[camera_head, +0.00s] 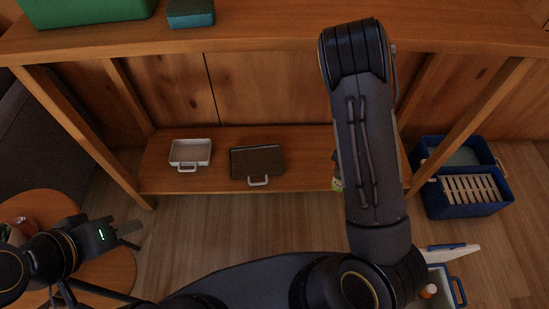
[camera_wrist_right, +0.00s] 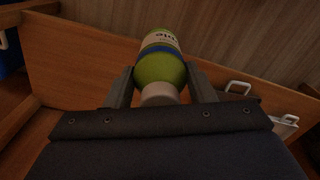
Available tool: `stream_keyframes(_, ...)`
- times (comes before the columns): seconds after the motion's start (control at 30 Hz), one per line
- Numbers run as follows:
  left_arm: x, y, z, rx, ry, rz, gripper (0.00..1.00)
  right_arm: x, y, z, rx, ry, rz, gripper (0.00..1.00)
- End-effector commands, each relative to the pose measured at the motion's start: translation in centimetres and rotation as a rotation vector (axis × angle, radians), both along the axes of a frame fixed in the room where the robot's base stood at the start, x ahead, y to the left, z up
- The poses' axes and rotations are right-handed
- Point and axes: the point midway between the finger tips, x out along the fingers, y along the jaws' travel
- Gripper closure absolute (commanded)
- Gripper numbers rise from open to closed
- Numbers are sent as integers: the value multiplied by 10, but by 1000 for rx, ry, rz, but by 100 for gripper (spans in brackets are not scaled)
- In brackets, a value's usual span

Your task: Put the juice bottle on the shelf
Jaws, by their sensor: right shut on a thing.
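The juice bottle (camera_wrist_right: 159,68) is green with a blue and white label and a pale cap. In the right wrist view my right gripper (camera_wrist_right: 161,90) is shut on it near the cap end. In the head view only a green sliver of the bottle (camera_head: 337,184) shows beside my right arm, which hides the right gripper. The lower wooden shelf (camera_head: 308,158) runs under the tabletop, and the bottle is near its front right part; I cannot tell whether they touch. My left gripper (camera_head: 128,235) is open and empty at the lower left.
A white tray (camera_head: 190,152) and a dark case (camera_head: 257,162) stand on the shelf's left and middle. Blue crates (camera_head: 468,210) stand on the floor at right. A green box (camera_head: 88,8) is on the top. A round table (camera_head: 105,275) is at lower left.

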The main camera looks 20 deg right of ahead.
Motion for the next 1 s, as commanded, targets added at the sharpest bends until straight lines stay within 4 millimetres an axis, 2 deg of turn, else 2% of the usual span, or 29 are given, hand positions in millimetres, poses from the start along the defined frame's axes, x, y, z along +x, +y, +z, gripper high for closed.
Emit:
stream_keyframes(0.17,0,0,-17,0,-1,0,64,17,-1,-15,-3,-5,7,98)
stream_keyframes(0.47,0,0,-57,0,0,0,64,90,13,-50,-3,-6,8,98)
stream_keyframes(0.6,0,0,-75,0,0,0,64,111,17,-77,-2,-3,4,98)
stream_keyframes(0.73,0,0,-83,0,0,0,64,124,20,-90,-2,-2,4,98)
stream_keyframes(1.0,0,0,-93,0,0,0,64,136,22,-106,-2,-1,3,98)
